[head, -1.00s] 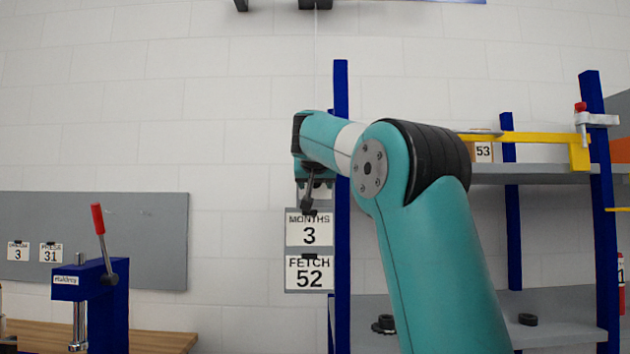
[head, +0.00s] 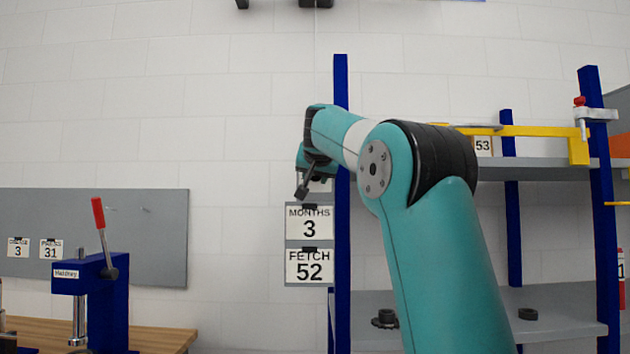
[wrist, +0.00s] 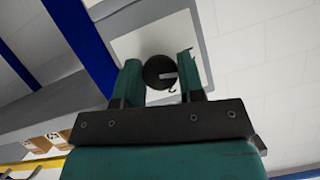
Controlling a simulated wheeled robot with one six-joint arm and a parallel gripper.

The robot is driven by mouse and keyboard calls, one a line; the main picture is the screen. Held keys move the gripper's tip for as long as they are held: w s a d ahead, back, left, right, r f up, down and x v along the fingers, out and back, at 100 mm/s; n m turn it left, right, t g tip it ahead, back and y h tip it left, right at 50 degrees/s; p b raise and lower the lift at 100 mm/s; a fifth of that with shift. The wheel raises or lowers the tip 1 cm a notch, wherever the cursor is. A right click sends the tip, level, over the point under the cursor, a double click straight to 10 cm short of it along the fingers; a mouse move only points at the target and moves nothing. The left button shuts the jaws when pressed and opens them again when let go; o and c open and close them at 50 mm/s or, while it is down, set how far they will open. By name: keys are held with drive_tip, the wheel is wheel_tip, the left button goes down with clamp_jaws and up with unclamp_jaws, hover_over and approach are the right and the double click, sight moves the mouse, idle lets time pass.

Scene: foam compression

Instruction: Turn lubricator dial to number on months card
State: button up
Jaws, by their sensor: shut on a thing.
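The months card (head: 310,210) hangs on a grey board beside a blue post in the head view and reads 3. In the wrist view a dark round dial (wrist: 160,66) with a pale mark lies between the fingers of my gripper (wrist: 160,78). My gripper is shut on this dial, one finger on each side. A light panel with a grey edge is behind it. In the head view my wrist is just above the months card, and the dial and fingertips are hidden. No numbers can be read on the dial.
A fetch card (head: 310,267) reading 52 hangs below the months card. A blue post (head: 341,100) of the shelf rack stands close to my wrist. A yellow clamp (head: 540,134) is on the upper shelf at right. A blue press (head: 110,305) with a red lever stands at lower left.

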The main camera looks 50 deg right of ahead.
drive_tip(key=shift+s+d+f+m+t+y+b, duration=0.1)
drive_tip(key=shift+m+t+y+b, duration=0.15)
drive_tip(key=shift+m+t+b, duration=1.25)
drive_tip(key=shift+f+m+t+y+b, duration=0.1)
drive_tip(key=shift+m+t+y+b, duration=0.35)
drive_tip(key=shift+m, duration=2)
drive_tip(key=shift+s+d+m+t+y+b, duration=0.1)
drive_tip(key=shift+m+t+b, duration=1.1)
drive_tip(key=shift+m, duration=0.75)
drive_tip(key=o, duration=0.9)
drive_tip(key=shift+a, duration=0.1)
drive_tip(key=b+v, duration=0.4)
drive_tip(key=v, duration=1.3)
drive_tip(key=shift+s+a+f, duration=0.1)
drive_tip(key=shift+a+f, duration=0.05)
